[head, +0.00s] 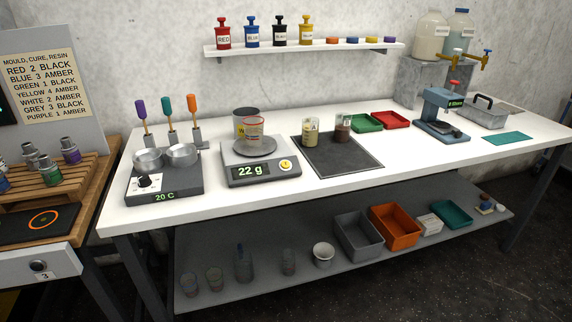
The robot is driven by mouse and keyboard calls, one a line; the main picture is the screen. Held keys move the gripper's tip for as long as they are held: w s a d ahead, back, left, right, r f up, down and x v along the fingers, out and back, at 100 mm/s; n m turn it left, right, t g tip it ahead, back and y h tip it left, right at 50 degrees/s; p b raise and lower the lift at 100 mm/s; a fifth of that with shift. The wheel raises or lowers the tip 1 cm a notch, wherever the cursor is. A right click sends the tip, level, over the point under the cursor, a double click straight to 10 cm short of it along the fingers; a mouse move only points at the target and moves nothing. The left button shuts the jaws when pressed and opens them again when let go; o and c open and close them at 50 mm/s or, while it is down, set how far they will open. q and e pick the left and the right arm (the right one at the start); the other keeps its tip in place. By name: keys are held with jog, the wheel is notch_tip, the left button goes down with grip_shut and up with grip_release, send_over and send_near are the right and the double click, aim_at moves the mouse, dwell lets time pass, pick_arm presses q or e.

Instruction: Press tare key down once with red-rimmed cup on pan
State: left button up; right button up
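The scale (262,172) stands on the white bench left of the middle, and its display reads 22 g. The tare key (285,165) is a round yellow-and-white button on the scale's front right. A clear cup with a red rim (254,131) stands upright on the round pan (254,148). A larger grey container with a yellow label (243,124) shows directly behind the cup and is partly hidden by it. Neither of my grippers is in view.
A hotplate (165,184) reading 20 C with two metal pots is left of the scale. A dark mat (342,160) with two containers is right of it. A blue press (438,112) stands farther right. White bench space in front of the scale is clear.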

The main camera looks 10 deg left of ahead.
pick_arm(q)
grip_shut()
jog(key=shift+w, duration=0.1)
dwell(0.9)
